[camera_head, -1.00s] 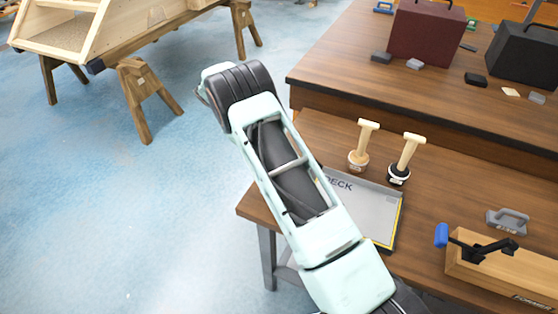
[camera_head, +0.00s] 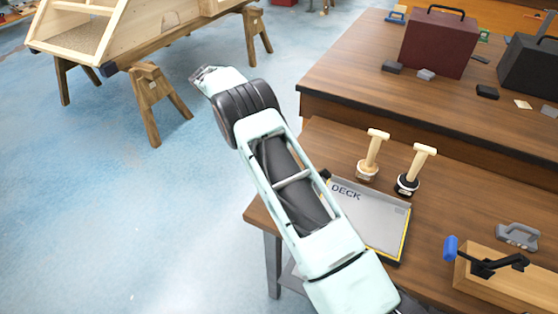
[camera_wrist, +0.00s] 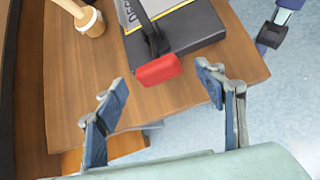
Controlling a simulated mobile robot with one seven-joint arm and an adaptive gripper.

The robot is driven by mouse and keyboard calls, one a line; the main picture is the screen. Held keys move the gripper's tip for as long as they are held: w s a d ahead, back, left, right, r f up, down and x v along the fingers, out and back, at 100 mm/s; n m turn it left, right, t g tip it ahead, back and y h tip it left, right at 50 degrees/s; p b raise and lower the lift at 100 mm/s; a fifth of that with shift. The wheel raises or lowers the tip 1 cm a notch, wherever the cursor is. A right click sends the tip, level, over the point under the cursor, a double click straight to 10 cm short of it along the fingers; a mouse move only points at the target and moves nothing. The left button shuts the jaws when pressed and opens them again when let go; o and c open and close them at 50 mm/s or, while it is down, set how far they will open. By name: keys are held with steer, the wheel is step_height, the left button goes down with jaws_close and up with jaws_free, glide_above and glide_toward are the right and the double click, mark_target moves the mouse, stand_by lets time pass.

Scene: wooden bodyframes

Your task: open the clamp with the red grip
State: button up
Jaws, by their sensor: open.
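The clamp's red grip (camera_wrist: 158,70) is in the middle of the wrist view, on a black arm that runs back over a dark-edged tray (camera_wrist: 205,35). My gripper (camera_wrist: 163,80) is open, with one blue-padded finger on each side of the red grip. The grip lies in the gap between the fingertips, a little beyond them, and no contact shows. In the head view my arm crosses in front of the tray (camera_head: 382,228) marked DECK and hides the red grip and my gripper.
Two wooden-handled tools (camera_head: 372,155) (camera_head: 413,170) stand behind the tray. A blue-gripped clamp (camera_head: 484,262) sits on a wooden block (camera_head: 500,285) to the right. A grey handled piece (camera_head: 518,236) lies near it. Open floor (camera_head: 120,230) is on the left.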

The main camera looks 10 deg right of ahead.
steer(key=shift+w+a+r, duration=0.2)
steer(key=shift+a+r, duration=0.2)
steer(key=shift+r, duration=0.05)
